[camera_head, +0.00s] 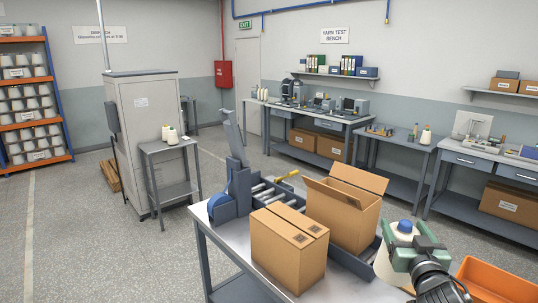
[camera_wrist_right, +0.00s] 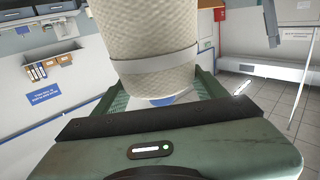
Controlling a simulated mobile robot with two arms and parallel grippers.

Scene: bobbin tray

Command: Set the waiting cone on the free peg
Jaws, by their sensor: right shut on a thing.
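My right gripper (camera_head: 408,243), with green fingers, is at the lower right of the head view. It is shut on a white yarn cone (camera_head: 386,271) with a blue tip (camera_head: 404,227) showing at the top between the fingers. In the right wrist view the pale wound cone (camera_wrist_right: 152,40), with a lighter band around it, fills the upper middle, its blue end between the fingers. The cone's lower part is hidden by the gripper and frame edge in the head view. I cannot make out a free peg in either view. My left gripper is not in view.
A closed carton (camera_head: 289,250) and an open carton (camera_head: 345,208) stand left of the held cone, by a roller conveyor (camera_head: 275,193). An orange bin (camera_head: 497,282) is at lower right. A small side table (camera_head: 168,146) holds more cones. Open floor (camera_head: 110,245) lies to the left.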

